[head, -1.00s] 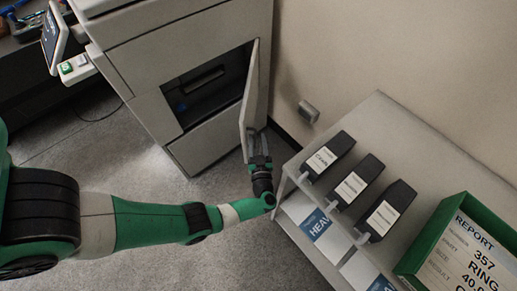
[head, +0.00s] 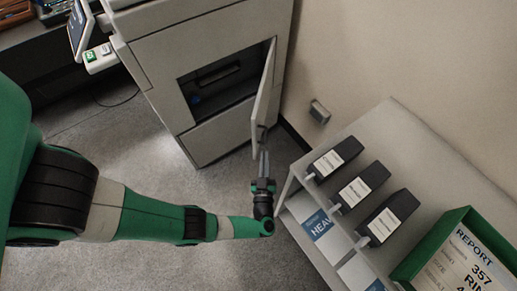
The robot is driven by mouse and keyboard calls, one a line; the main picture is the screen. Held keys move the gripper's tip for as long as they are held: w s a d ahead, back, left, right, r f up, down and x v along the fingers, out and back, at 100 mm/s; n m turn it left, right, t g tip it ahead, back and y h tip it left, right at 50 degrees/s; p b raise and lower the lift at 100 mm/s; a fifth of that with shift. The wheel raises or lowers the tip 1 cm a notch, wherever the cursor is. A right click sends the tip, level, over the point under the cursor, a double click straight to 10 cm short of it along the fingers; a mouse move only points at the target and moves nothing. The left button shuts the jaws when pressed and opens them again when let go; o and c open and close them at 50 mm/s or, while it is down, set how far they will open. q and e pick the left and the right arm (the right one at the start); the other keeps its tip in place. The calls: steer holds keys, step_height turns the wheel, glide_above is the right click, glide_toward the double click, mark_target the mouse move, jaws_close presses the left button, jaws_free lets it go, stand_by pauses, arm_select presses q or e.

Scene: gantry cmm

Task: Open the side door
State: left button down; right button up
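The side door (head: 266,88) of the large grey machine (head: 200,40) stands swung well open, hinged at the right of a dark opening (head: 215,85). A small handle shows near the door's lower free edge. My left gripper (head: 264,163) is just below the door's lower end, its fingers pointing up toward it. The fingers look close together, and the gap between them is too small to judge. I see nothing held between them. My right gripper is not in view.
A screen (head: 78,28) and a green-button panel (head: 91,57) are at upper left. The floor (head: 150,165) between is clear.

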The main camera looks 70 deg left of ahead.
arm_select(q)
steer(key=s+a+n+t+h, duration=0.1)
steer(key=s+a+n+t, duration=0.3)
steer(key=s+a+n, duration=0.3)
steer(key=s+d+r+n+t+h, duration=0.1)
steer(key=s+d+n+t+h, duration=0.2)
steer(key=s, duration=0.5)
steer(key=w+a+n+g, duration=0.1)
steer(key=w+a, duration=0.3)
steer(key=w, duration=0.6)
steer(key=shift+w+a+b, duration=0.2)
steer(key=shift+b, duration=0.25)
